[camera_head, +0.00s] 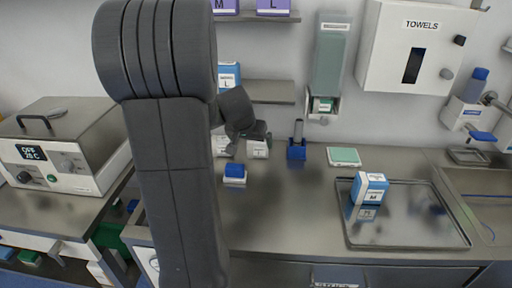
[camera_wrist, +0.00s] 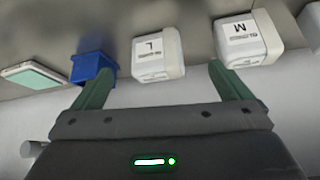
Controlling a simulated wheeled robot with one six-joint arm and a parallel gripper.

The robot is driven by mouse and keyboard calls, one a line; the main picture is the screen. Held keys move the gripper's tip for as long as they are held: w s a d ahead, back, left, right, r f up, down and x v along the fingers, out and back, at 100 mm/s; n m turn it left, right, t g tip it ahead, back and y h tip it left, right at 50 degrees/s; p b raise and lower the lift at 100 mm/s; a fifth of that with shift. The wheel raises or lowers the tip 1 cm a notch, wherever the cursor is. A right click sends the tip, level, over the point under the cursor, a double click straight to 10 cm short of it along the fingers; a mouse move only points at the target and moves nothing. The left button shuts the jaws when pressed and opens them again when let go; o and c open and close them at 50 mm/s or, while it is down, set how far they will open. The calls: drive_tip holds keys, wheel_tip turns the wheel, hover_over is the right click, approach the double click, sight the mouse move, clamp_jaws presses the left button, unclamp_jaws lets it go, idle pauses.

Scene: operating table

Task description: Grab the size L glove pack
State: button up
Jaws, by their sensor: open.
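A white pack marked L (camera_wrist: 158,55) shows in the wrist view between the lines of my two fingers, just beyond the tips. A white pack marked M (camera_wrist: 247,38) stands to its right. In the head view the white L pack (camera_head: 258,149) stands at the back of the counter against the wall. My gripper (camera_wrist: 160,70) is open and empty, its green fingers spread apart. In the head view my dark arm partly hides that area. A blue-and-white box marked L (camera_head: 228,75) sits on the middle shelf, and purple boxes marked M (camera_head: 225,6) and L (camera_head: 273,6) on the upper shelf.
A blue holder (camera_head: 297,150) stands right of the L pack; it also shows in the wrist view (camera_wrist: 92,65). A green-topped pad (camera_head: 343,156) lies farther right. A metal tray (camera_head: 410,230) holds a blue box marked M (camera_head: 369,188). A small blue-topped item (camera_head: 235,174) stands in front.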

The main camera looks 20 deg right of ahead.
sight(258, 148)
drive_tip(key=shift+w+d, duration=0.45)
drive_tip(key=shift+d, duration=0.15)
drive_tip(key=shift+w+d+r+p+x, duration=0.1)
drive_tip(key=shift+x, duration=0.8)
drive_tip(key=shift+w+d+r+p+x, duration=0.1)
drive_tip(key=shift+w+x, duration=0.05)
drive_tip(key=shift+x, duration=0.75)
drive_tip(key=shift+w+d+r+p+x, duration=0.1)
drive_tip(key=shift+x, duration=0.8)
drive_tip(key=c, duration=1)
